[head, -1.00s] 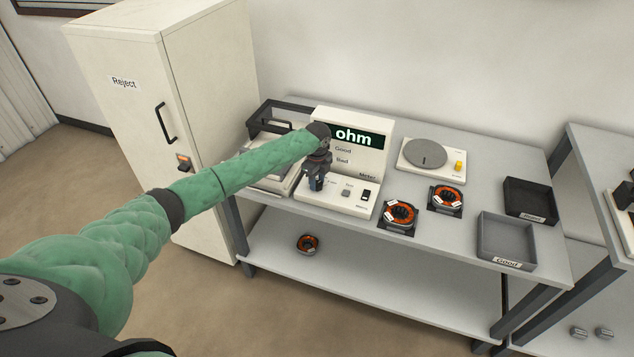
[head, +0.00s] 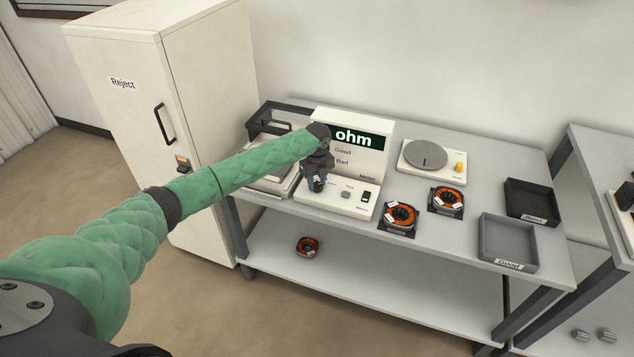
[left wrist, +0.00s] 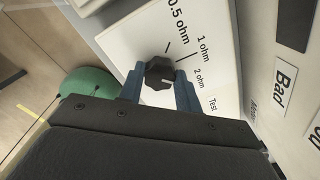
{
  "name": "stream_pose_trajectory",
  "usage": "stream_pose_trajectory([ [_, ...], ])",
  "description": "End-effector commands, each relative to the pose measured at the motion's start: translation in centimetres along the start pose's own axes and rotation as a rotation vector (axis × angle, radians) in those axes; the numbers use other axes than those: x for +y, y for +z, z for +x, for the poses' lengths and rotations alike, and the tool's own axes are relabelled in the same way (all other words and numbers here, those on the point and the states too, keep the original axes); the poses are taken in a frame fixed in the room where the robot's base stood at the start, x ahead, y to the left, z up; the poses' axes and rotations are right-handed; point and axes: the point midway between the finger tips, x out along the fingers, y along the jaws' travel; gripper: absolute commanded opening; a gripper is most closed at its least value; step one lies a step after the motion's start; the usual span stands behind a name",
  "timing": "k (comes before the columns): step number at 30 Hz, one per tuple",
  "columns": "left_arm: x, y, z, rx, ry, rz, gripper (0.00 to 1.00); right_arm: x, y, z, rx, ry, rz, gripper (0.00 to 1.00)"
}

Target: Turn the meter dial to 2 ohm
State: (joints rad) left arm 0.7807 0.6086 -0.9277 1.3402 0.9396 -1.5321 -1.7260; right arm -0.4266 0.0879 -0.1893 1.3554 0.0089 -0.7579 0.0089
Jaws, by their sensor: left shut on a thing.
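The meter (head: 338,207) stands on the grey bench, with a dark display reading "ohm" whose left part is hidden by my arm. Its black dial (left wrist: 160,73) shows in the left wrist view, on a white face printed 0.5 ohm, 1 ohm, 2 ohm and Test. A small light mark shows on the dial near the 2 ohm side, but which setting it points at is hard to tell. My left gripper (head: 317,186) is at the meter's left front. Its blue fingers (left wrist: 160,92) are shut on the dial from both sides. My right gripper is out of view.
Two orange coils (head: 400,216) sit on dark bases right of the meter. Behind them is a plate with a grey disc (head: 428,155). Grey and black trays (head: 508,262) stand at the bench's right end. A white Reject cabinet (head: 125,130) stands left.

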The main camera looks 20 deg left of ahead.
Motion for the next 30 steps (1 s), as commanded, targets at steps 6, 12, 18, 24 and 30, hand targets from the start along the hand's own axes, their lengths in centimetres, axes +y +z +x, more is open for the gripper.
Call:
stream_pose_trajectory([
  [6,0.0,0.1,-0.1,-0.001,-0.001,0.0,0.43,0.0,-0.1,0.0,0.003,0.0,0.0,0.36],
  [12,0.0,0.0,-0.1,0.0,-0.001,-0.001,0.55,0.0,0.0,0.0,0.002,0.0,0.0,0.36],
  [18,0.0,0.0,-0.2,0.0,-0.001,-0.001,0.55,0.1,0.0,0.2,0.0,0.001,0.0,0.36],
  [24,-0.1,0.1,-2.2,-0.002,-0.003,0.0,0.55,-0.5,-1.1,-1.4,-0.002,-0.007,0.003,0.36],
  [30,-0.1,0.1,-5.1,-0.002,-0.002,-0.001,0.55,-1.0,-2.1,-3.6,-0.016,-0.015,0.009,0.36],
])
